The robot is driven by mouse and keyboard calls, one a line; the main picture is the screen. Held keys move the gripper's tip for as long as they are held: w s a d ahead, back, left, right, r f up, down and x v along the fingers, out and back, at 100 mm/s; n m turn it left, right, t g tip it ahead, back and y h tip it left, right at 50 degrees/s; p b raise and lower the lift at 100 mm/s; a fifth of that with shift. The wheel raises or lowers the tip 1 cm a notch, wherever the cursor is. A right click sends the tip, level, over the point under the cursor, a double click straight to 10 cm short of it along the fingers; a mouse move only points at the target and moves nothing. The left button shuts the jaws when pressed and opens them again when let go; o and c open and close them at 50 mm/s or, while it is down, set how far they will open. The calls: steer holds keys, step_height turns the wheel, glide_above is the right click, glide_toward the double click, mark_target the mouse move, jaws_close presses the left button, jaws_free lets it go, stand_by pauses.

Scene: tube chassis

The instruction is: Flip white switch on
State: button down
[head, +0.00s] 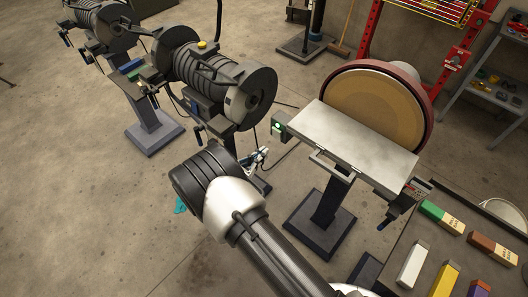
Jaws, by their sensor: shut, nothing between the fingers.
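A disc sander (375,105) stands right of centre, with a round tan disc in a dark red housing and a flat grey table in front. At the left end of that table is a small dark box (280,118) with a pale, greenish-white spot on its face, which looks like the white switch (276,127). Its on or off position is too small to tell. My gripper (258,156) is small in view, beyond my arm's bulky joint and just lower left of the box, apart from it. It is shut and empty. Part of it is hidden by my arm.
A dark grinding machine (215,88) on a pedestal stands left of the sander, with another (105,30) farther back. A bench (400,235) with coloured blocks is at lower right. A shelf (490,100) stands at right.

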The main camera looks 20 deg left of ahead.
steer(key=s+a+f+p, duration=0.1)
steer(key=s+a, duration=0.2)
steer(key=s, duration=0.5)
steer(key=shift+a, duration=0.3)
